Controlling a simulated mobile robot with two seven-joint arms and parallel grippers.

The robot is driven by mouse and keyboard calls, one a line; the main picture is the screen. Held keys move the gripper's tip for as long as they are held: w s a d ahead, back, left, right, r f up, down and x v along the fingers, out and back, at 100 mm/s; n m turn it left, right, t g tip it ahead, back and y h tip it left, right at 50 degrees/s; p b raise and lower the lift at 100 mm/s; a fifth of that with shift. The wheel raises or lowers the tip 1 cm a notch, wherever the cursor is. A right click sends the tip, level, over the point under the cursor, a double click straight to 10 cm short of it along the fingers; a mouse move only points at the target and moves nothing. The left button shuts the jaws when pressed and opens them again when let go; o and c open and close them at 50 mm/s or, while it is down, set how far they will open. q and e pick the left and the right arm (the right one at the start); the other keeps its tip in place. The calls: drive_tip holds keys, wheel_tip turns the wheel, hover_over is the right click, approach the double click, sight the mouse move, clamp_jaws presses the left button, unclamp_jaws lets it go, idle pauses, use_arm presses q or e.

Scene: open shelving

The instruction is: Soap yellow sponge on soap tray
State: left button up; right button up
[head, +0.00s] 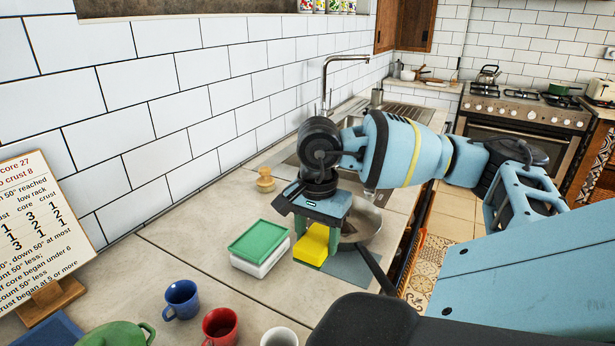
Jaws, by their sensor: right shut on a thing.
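My right gripper (315,236) points down over the counter and is shut on the yellow sponge (311,245). The sponge's upper part is hidden by the gripper. A white tray with a green top (259,240), which looks like the soap tray, sits on the counter just left of the sponge. The sponge appears close beside the tray, not over it. I cannot tell whether the sponge touches the counter. My left gripper is not in view.
A metal pan (365,226) with a dark handle is right behind the gripper. A wooden-handled brush (265,180) stands near the wall. Blue (182,299), red (220,326) and white (279,338) mugs and a green pot (117,335) are in front. The sink and faucet (326,85) are behind.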

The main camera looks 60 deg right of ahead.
idle(0.3)
